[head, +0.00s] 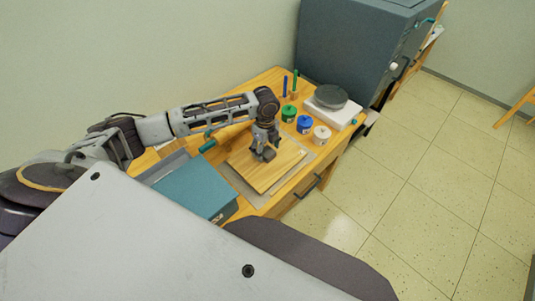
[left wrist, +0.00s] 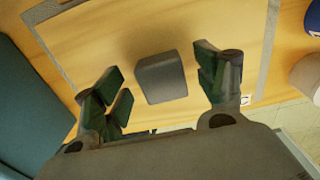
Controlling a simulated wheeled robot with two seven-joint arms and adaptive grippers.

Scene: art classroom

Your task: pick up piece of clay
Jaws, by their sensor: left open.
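The piece of clay (left wrist: 161,77) is a small dark grey block. In the left wrist view it lies on the wooden board between the two fingers, with a gap on each side. My left gripper (left wrist: 165,90) is open around it and does not visibly touch it. In the head view my left gripper (head: 262,155) points down over the wooden board (head: 284,162), and the clay is hard to tell apart from the fingers there. My right gripper is not in view.
Green, blue and white jars (head: 321,134) stand on the table beyond the board. A white block with a grey disc (head: 330,97) is behind them. A teal box (head: 195,186) sits left of the board. A dark blue-grey cabinet (head: 355,45) stands at the table's far end.

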